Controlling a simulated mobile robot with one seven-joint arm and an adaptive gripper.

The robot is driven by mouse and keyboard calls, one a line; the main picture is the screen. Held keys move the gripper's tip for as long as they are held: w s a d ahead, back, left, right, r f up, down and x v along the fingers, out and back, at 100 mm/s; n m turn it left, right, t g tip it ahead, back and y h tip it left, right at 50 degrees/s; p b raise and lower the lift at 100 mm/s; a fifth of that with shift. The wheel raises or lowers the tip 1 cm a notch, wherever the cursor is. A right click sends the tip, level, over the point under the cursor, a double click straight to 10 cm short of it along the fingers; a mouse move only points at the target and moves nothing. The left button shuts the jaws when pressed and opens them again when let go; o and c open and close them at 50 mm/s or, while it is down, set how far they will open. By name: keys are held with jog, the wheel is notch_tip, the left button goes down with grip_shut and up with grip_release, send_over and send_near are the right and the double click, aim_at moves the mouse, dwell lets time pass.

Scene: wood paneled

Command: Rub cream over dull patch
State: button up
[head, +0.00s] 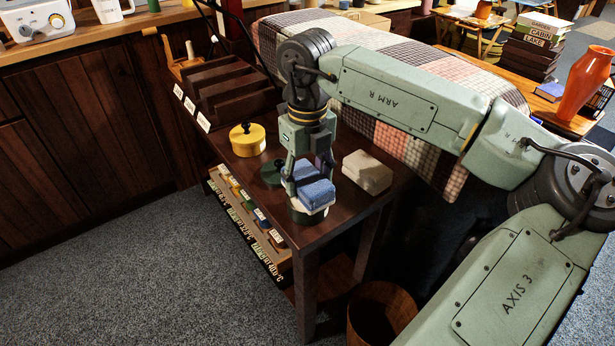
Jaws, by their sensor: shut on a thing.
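My gripper (308,176) points down over the small dark wood table and is shut on a blue pad (317,194). The pad is directly above a round green pot with a pale rim (300,214). From this angle I cannot tell whether the pad touches what is in the pot. The pad hides most of the pot's opening. A dark green lid (271,173) lies on the table just left of my gripper. No dull patch can be made out in this view.
A yellow lidded pot (247,140) stands to the left. Folded beige cloths (367,172) lie to the right. A dark slotted rack (228,88) stands at the back left. A patchwork-covered piece (390,135) borders the table behind. A wooden bucket (380,313) stands below.

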aim_at(308, 176)
jog(key=shift+r+p, duration=1.55)
jog(key=shift+r, duration=1.5)
jog(key=shift+f, duration=0.1)
